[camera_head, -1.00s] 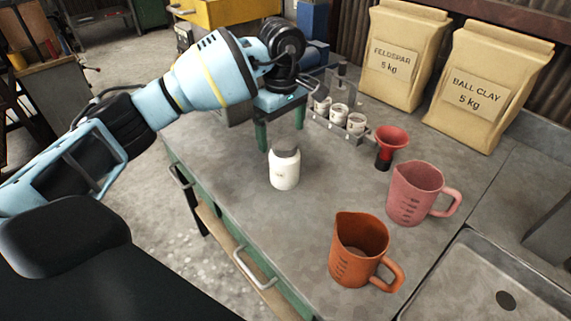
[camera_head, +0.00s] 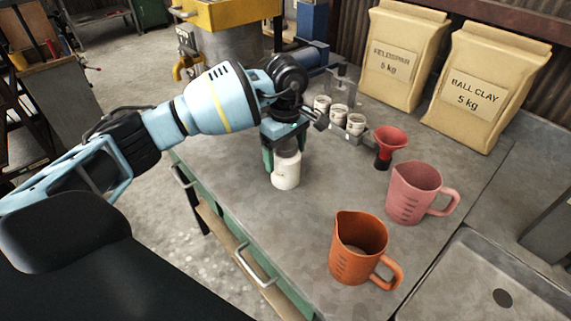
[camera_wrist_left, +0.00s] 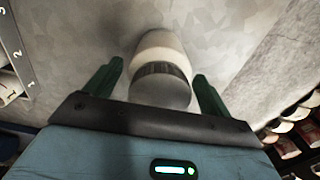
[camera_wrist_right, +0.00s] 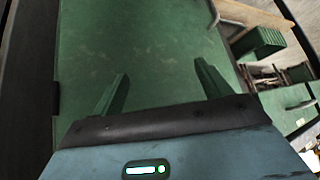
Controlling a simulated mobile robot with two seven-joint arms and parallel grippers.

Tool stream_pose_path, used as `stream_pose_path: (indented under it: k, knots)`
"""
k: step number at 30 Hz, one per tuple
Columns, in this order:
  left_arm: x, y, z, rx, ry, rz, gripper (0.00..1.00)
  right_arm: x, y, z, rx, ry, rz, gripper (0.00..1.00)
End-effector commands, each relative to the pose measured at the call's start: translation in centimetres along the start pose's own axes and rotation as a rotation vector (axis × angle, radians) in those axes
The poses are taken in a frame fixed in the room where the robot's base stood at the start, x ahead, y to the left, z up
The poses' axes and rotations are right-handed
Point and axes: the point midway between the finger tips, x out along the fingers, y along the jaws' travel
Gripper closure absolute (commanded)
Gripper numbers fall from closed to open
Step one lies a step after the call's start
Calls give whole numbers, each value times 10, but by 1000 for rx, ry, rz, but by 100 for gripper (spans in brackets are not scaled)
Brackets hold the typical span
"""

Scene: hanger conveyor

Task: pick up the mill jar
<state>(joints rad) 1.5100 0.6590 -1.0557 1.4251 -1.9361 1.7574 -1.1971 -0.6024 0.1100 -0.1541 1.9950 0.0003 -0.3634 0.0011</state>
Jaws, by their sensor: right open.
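The mill jar (camera_head: 285,172) is a white jar with a grey lid, upright on the grey workbench. My left gripper (camera_head: 284,158) reaches down over it with the fingers on either side of the upper part. In the left wrist view the jar (camera_wrist_left: 160,60) shows its lid between the two open green fingers (camera_wrist_left: 155,85), with a gap on each side. My right gripper (camera_wrist_right: 160,85) is open and empty in front of a plain green panel, out of the head view.
An orange jug (camera_head: 358,248), a pink jug (camera_head: 414,190) and a red funnel (camera_head: 391,138) stand right of the jar. A rack of small cups (camera_head: 338,115) is just behind it. Feldspar (camera_head: 398,55) and ball clay (camera_head: 487,85) bags stand at the back. The bench in front is clear.

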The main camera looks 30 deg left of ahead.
Motion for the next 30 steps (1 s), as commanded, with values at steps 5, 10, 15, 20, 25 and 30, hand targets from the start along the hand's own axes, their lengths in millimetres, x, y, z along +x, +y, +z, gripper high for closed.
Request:
stream_pose_path:
  k: [5, 10, 15, 20, 25, 30]
  knots:
    - [0, 0, 0, 0, 0, 0, 41, 1, 0, -2, -1, 4, 1, 23]
    - [0, 0, 0, 0, 0, 0, 64, 2, 1, -4, -1, 7, 1, 23]
    - [-2, 1, 0, 0, -1, 4, 80, 2, 1, -4, -1, 7, 1, 23]
    - [-2, 1, 0, 0, -1, 4, 80, 1, 1, -4, -1, 8, 1, 23]
    - [-10, 1, 0, 0, 0, 5, 80, 1, 0, -2, 0, 4, 1, 23]
    - [-32, 2, 0, 0, 0, 7, 80, 1, 0, 6, 2, -8, -1, 23]
